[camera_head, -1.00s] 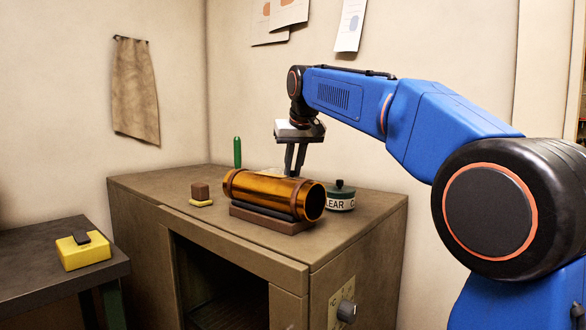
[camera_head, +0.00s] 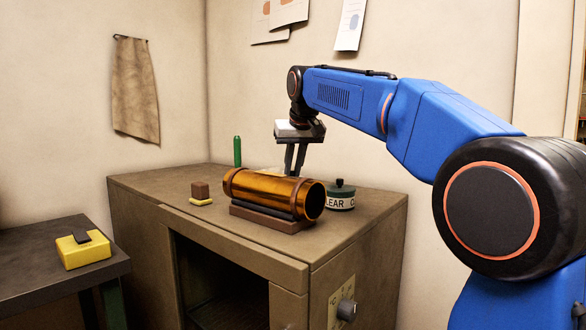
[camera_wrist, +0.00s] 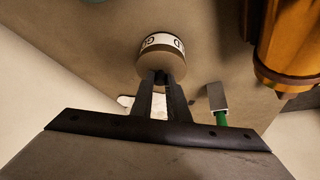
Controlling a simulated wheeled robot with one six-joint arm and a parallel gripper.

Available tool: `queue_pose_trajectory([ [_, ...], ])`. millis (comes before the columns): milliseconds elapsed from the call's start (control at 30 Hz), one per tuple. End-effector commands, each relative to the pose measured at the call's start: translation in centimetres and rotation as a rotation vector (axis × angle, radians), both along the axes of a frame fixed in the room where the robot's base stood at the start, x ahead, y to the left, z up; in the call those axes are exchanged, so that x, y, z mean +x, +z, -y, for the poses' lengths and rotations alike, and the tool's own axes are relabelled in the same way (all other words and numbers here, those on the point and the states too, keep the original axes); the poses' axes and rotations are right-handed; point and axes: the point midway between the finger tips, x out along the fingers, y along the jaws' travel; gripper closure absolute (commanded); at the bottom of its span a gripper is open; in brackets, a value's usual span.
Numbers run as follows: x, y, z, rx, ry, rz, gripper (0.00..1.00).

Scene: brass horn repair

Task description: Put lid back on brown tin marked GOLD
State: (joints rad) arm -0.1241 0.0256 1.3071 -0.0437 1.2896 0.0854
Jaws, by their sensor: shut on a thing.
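In the wrist view my gripper (camera_wrist: 161,77) is shut on the small dark knob of a brown lid (camera_wrist: 150,62). The lid lies over a round tin (camera_wrist: 163,41) with a white label, on which only part of the lettering shows. Lid and tin look lined up and close together, but I cannot tell whether the lid is fully seated. In the head view my gripper (camera_head: 295,160) points down behind the brass tube, which hides the fingertips, the lid and the brown tin.
The brass tube (camera_head: 272,194) lies on a cradle in front of my gripper. A green tin marked CLEAR (camera_head: 341,197) stands to its right. A green-handled tool (camera_head: 238,151) stands behind left.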

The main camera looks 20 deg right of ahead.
Motion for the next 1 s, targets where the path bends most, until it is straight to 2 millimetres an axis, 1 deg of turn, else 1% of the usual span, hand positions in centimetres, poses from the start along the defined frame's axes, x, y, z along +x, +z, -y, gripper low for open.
queue_pose_trajectory([
  [200, -0.01, 0.02, 0.0, 0.0, 0.0, 0.0, 1.0],
  [233, -0.01, 0.02, 0.0, 0.0, 0.0, 0.0, 0.81],
  [267, -0.01, 0.02, 0.0, 0.0, 0.0, 0.0, 0.74],
  [300, -0.01, 0.02, 0.0, 0.0, 0.0, 0.0, 0.64],
  [500, 0.0, 0.01, 0.0, 0.0, 0.0, 0.0, 0.64],
  [533, 0.0, 0.01, 0.0, 0.0, 0.0, 0.0, 0.61],
  [567, 0.0, 0.01, 0.0, 0.0, 0.0, 0.0, 0.54],
  [600, 0.0, 0.01, 0.0, 0.0, 0.0, 0.0, 0.45],
  [867, -0.01, 0.02, 0.0, 0.0, 0.0, 0.0, 0.45],
  [1000, 0.02, 0.35, 0.0, 0.0, 0.0, 0.0, 0.45],
])
